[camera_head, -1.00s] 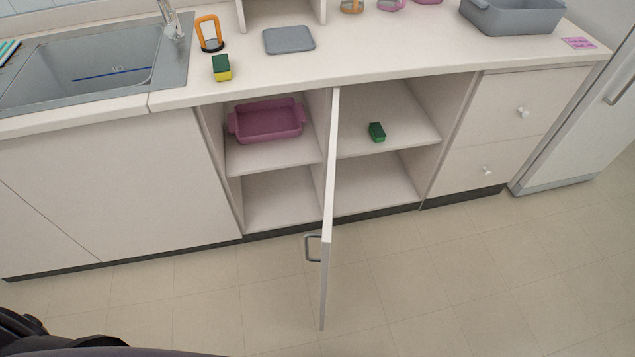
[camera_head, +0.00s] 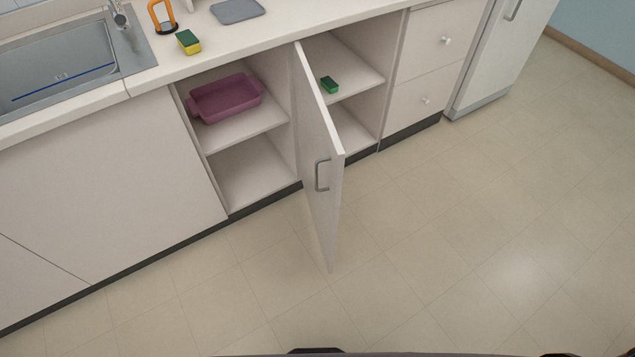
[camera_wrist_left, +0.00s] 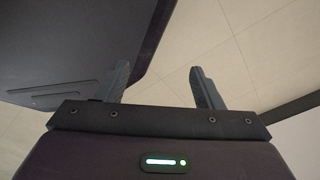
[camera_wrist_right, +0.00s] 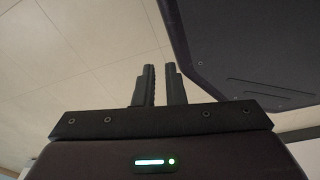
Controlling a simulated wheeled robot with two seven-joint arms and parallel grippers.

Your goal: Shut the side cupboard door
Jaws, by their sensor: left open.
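The cupboard door (camera_head: 316,145) is a pale panel that stands open, sticking out from the cabinet front into the room. Its hinged side is at the divider between two open compartments. A grey bar handle (camera_head: 321,175) sits on its left-facing side, near the free edge. My grippers do not show in the head view, and neither wrist view shows the door. In the left wrist view my left gripper (camera_wrist_left: 160,85) is open and empty over floor tiles. In the right wrist view my right gripper (camera_wrist_right: 160,82) has its fingers close together with a narrow gap and nothing seen between them.
A pink tray (camera_head: 226,99) is on the left compartment's shelf; a green box (camera_head: 329,85) is on the right one's shelf. A sponge (camera_head: 188,42) lies on the counter by the sink (camera_head: 60,75). Drawers (camera_head: 428,75) and a fridge (camera_head: 490,65) stand right. The floor (camera_head: 450,230) is clear.

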